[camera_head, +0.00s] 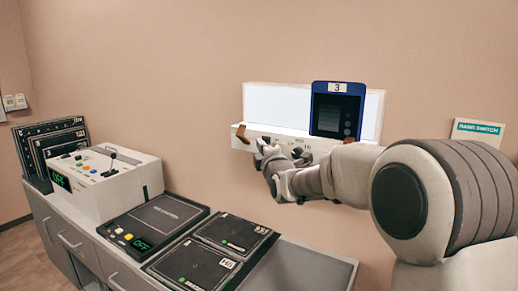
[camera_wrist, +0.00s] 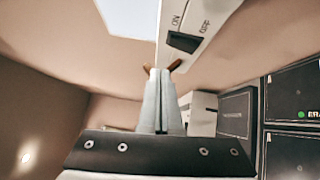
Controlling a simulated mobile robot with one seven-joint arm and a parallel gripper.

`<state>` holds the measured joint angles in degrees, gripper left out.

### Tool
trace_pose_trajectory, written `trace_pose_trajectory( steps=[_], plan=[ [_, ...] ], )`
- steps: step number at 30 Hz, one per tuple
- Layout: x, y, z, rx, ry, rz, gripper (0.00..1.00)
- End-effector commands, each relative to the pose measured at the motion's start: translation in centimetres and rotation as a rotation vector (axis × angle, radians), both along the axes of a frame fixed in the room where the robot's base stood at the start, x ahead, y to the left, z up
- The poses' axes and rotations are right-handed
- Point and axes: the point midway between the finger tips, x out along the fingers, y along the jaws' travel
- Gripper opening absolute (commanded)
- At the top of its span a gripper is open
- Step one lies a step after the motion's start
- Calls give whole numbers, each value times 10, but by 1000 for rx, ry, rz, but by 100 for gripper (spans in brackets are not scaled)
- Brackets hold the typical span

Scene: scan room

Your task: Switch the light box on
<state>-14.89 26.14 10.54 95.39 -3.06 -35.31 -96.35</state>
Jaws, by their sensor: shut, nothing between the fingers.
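The light box (camera_head: 278,104) is fixed to the wall, with a pale panel and a white ledge below it. I cannot tell whether the panel is lit. In the wrist view the light box (camera_wrist: 128,16) shows at the top. A dark switch (camera_wrist: 183,41) sits on its ledge, with "ON" printed beside it. My gripper (camera_head: 260,148) is shut and empty, just in front of and below the ledge's left part. In the wrist view my gripper's fingertips (camera_wrist: 158,71) are together near the brown holder (camera_wrist: 175,65) at the ledge end. I cannot tell whether they touch anything.
A blue plate marked 3 (camera_head: 338,110) stands against the light box's right part. A sign (camera_head: 478,130) is on the wall at right.

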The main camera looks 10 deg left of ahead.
Motion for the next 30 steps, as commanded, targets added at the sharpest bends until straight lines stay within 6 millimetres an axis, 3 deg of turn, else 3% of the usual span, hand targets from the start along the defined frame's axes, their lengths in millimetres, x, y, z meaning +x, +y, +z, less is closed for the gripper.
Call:
trace_pose_trajectory(
  steps=[9,15,30],
  plan=[
    [-54,-26,10,-1,-4,0,0],
    [-75,-37,13,-1,-3,0,0],
    [-84,-41,14,0,-1,0,0]
  ],
)
